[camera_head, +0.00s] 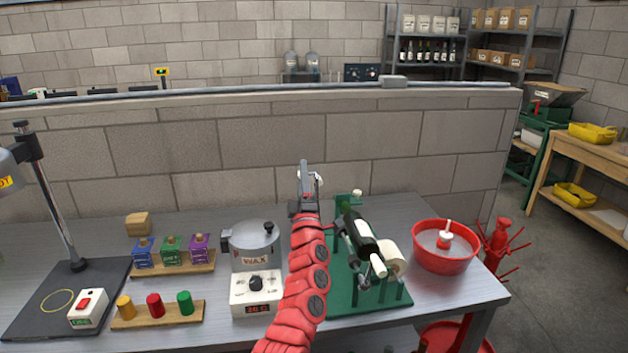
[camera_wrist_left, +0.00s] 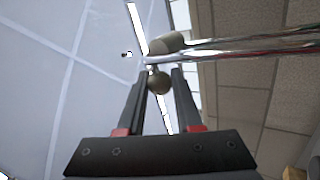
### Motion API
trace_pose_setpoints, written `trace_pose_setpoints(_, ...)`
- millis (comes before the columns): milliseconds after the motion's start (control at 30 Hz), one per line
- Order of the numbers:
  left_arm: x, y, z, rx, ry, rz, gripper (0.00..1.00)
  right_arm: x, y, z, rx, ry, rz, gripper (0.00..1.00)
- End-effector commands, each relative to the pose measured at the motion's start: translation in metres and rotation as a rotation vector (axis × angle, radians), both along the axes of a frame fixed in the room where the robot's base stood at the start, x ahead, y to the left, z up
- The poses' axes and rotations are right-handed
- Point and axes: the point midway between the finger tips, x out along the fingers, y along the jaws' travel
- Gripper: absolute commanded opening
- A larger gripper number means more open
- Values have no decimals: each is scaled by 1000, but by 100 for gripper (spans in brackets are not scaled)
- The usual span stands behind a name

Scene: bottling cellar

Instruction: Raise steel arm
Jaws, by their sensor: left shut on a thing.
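My left gripper (camera_head: 305,172) is raised above the back of the bench, in front of the block wall, at the end of my red-sleeved arm. In the left wrist view its two dark fingers (camera_wrist_left: 160,80) close around a round grey knob (camera_wrist_left: 158,84). The shiny steel arm (camera_wrist_left: 235,45) runs from beside the knob to the right edge of that view. In the head view only a small bright bit of steel shows beside the fingers, and the rest is hidden. My right gripper is not in view.
A green stand (camera_head: 345,300) holding a dark bottle (camera_head: 361,238) is right of my arm. A wax pot (camera_head: 250,250) is to its left. A red basin (camera_head: 443,262) stands at the bench's right end. Blocks and coloured pegs stand farther left.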

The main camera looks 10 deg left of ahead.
Motion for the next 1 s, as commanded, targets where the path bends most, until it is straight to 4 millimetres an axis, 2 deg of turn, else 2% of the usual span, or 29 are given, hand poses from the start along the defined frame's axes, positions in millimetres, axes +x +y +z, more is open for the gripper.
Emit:
trace_pose_setpoints(33, -1, 3, -5, -27, -9, 0, 0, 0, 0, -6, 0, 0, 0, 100)
trace_pose_setpoints(300, -5, 16, -9, -138, -44, -1, 0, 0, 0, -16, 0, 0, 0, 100)
trace_pose_setpoints(900, -7, 22, -11, -179, -57, 1, 0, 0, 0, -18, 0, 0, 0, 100)
trace_pose_setpoints(933, -7, 22, -11, -179, -56, 1, 36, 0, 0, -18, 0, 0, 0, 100)
trace_pose_setpoints(1000, -7, 22, -11, -178, -57, 1, 48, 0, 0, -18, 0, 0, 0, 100)
